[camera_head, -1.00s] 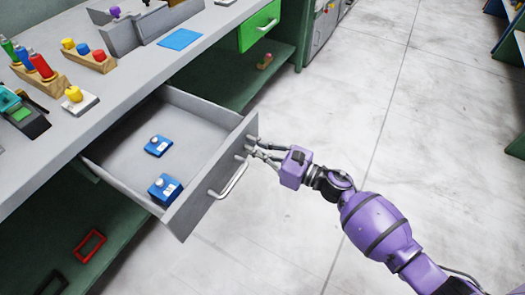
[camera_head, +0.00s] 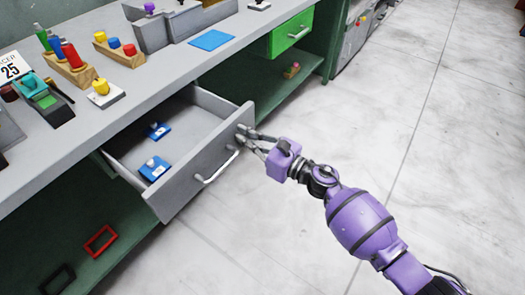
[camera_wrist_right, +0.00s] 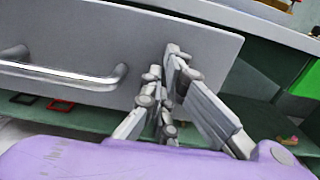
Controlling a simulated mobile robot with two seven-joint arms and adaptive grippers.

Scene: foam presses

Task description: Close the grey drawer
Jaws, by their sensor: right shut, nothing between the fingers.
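The grey drawer (camera_head: 212,168) stands partly open under the bench top, with two blue boxes inside, the nearer one (camera_head: 154,169) and the farther one (camera_head: 159,131). Its front has a metal bar handle (camera_head: 220,168). My right gripper (camera_head: 243,132) is shut and empty, with its fingertips at the drawer front, right of the handle and near the front's right end. In the right wrist view the drawer front (camera_wrist_right: 130,30) and its handle (camera_wrist_right: 70,76) fill the upper left, and the fingertips (camera_wrist_right: 168,62) appear against the front. My left gripper is out of view.
The bench top (camera_head: 150,85) holds wooden blocks with coloured cylinders (camera_head: 70,68), a blue mat (camera_head: 212,40) and a grey bin. Red (camera_head: 100,241) and black frames lie on the lower shelf. The floor at right is clear.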

